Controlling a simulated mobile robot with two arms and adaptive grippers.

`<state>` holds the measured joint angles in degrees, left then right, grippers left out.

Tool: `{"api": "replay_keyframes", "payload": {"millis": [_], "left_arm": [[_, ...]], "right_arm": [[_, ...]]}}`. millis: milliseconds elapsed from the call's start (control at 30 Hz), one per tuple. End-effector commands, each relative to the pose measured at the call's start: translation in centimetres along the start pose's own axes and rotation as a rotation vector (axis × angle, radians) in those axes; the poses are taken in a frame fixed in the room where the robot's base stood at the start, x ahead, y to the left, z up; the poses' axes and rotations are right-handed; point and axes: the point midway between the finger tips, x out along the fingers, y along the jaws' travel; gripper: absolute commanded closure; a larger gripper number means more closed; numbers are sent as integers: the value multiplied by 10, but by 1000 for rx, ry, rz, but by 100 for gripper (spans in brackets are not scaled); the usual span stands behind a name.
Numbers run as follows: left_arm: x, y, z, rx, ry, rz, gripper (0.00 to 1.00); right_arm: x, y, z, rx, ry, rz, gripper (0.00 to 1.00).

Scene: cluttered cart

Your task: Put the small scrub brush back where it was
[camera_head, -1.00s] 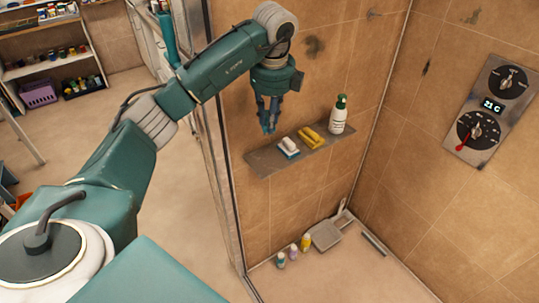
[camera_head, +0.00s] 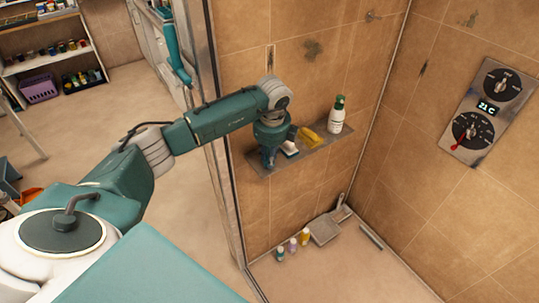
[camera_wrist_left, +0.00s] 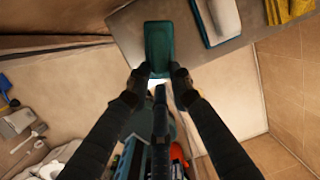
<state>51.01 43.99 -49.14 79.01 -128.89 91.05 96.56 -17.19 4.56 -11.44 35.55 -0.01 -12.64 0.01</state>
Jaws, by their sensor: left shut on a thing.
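My left gripper (camera_head: 268,163) is low at the left end of the wall shelf (camera_head: 318,151). In the left wrist view its fingertips (camera_wrist_left: 158,73) are shut on a small teal brush (camera_wrist_left: 158,45). The brush lies over the shelf's edge area in that view; I cannot tell whether it touches the shelf. In the head view the gripper hides it. A white-topped brush with a teal base (camera_head: 289,149) lies on the shelf just right of the gripper, also in the left wrist view (camera_wrist_left: 217,20). My right gripper is not in view.
A yellow sponge or brush (camera_head: 311,138) and a white bottle with a green top (camera_head: 337,115) stand farther right on the shelf. Small bottles (camera_head: 292,245) and a dustpan (camera_head: 326,228) are on the floor below. A glass panel edge (camera_head: 222,150) stands left of the shelf.

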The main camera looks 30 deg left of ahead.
Motion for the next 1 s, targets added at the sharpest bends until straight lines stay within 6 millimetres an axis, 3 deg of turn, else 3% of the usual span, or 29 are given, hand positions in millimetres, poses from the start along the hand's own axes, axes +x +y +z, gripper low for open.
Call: {"api": "replay_keyframes", "payload": {"millis": [200, 233, 333, 733, 1000], "left_arm": [[4, 0, -1, 0, 0, 0, 100], [4, 0, -1, 0, 0, 0, 78], [3, 0, 0, 0, 0, 0, 61], [-5, -1, 0, 0, 0, -3, 61], [-56, -2, 0, 1, -1, -8, 61]], "right_arm": [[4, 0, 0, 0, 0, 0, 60], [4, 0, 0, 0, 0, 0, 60], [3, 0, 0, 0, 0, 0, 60], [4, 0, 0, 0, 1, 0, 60], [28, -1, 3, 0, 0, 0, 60]]}}
